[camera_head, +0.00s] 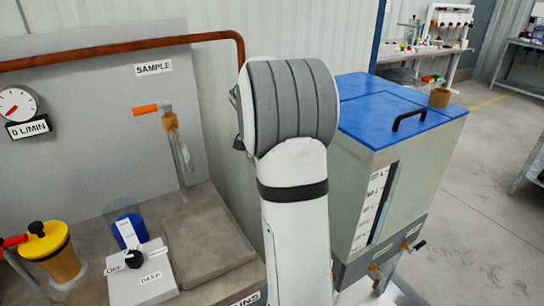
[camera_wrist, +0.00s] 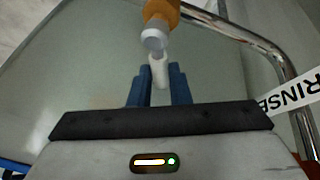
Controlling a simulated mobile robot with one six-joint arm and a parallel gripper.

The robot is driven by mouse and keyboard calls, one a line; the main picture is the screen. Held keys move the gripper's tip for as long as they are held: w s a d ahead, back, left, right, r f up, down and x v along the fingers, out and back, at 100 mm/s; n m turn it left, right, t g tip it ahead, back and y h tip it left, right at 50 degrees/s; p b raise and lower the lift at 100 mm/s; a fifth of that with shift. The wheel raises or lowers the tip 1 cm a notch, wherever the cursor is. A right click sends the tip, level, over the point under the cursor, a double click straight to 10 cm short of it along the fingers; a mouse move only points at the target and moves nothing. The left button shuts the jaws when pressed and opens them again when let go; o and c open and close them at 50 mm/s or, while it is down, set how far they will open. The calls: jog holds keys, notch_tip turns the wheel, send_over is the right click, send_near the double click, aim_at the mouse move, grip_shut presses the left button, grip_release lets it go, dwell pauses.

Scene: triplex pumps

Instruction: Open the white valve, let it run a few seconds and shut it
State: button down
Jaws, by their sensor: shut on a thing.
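In the wrist view the white valve handle (camera_wrist: 158,70) hangs from a grey stem under a brass-coloured body (camera_wrist: 162,12). My gripper (camera_wrist: 159,82) has its two blue fingers on either side of the handle and is shut on it. A white label (camera_wrist: 295,95) reading "RINSE" is at the right, beside a shiny metal pipe (camera_wrist: 285,60). No flow of water is seen. In the head view my arm hides the gripper and the white valve. The gauge (camera_head: 17,103) there is labelled "0 L/MIN".
An orange-handled valve (camera_head: 170,120) sits under the "SAMPLE" label (camera_head: 154,68). A blue-lidded tank (camera_head: 390,150) stands right of my arm. A yellow-topped container (camera_head: 48,250), a blue cup (camera_head: 126,230) and a knob box (camera_head: 142,272) are at lower left.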

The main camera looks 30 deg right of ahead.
jog(key=shift+s+d+m+g+y, duration=0.1)
jog(key=shift+s+m+g, duration=0.15)
jog(key=shift+m, duration=0.45)
jog(key=shift+s+m+g+y, duration=0.1)
jog(key=shift+s+m+g, duration=0.15)
jog(key=shift+m, duration=0.45)
jog(key=shift+s+d+m+g+y, duration=0.15)
jog(key=shift+m+g, duration=0.15)
jog(key=shift+m, duration=0.4)
jog(key=shift+s+a, duration=0.1)
jog(key=c, duration=1.3)
grip_release()
jog(key=shift+c, duration=0.2)
jog(key=p+v, duration=0.1)
jog(key=v, duration=0.7)
jog(key=shift+f, duration=0.1)
